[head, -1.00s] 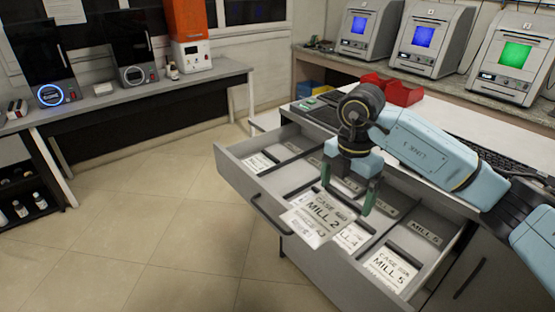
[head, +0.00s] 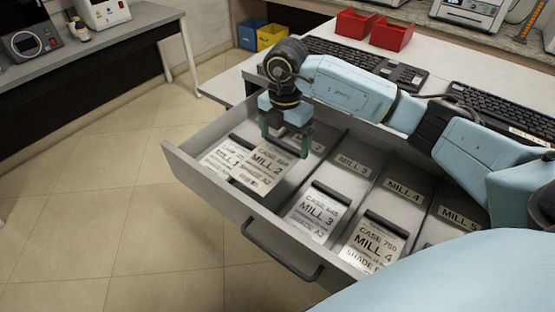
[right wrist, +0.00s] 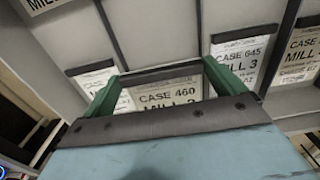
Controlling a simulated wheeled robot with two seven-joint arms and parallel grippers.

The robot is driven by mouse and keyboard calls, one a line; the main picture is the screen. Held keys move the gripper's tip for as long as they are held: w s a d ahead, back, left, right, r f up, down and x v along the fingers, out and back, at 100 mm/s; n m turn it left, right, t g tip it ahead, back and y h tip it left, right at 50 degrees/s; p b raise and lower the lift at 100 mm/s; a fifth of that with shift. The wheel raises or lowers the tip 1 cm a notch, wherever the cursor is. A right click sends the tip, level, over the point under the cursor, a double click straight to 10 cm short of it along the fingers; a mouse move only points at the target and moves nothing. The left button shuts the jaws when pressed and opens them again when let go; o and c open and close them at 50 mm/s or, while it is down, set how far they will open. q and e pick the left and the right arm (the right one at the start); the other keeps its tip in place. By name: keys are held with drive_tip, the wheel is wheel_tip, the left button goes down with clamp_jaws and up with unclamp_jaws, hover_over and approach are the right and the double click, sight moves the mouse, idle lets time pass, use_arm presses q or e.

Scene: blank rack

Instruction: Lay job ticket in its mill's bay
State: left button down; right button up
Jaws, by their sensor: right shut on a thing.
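A white job ticket (head: 264,168) printed CASE 460, MILL 2 with a dark top edge hangs from my right gripper (head: 286,142). The gripper is shut on that edge. In the right wrist view the ticket (right wrist: 165,98) lies between the green fingers, over the bay between the MILL 1 and MILL 3 tickets. The MILL 2 bay label (head: 318,145) is partly hidden behind the gripper. I cannot tell whether the ticket touches the bay floor. My left gripper is not in view.
The open grey drawer (head: 225,207) has dividers between its bays. A MILL 1 ticket (head: 223,157), a MILL 3 ticket (head: 318,212) and a MILL 4 ticket (head: 372,246) lie in neighbouring bays. Keyboards (head: 365,60) and red bins (head: 392,32) stand on the bench behind.

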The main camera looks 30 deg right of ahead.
drive_tip(key=shift+f, duration=3.6)
drive_tip(key=shift+f, duration=0.1)
drive_tip(key=o, duration=0.6)
wheel_tip(320, 180, up, 12)
drive_tip(key=shift+r, duration=0.15)
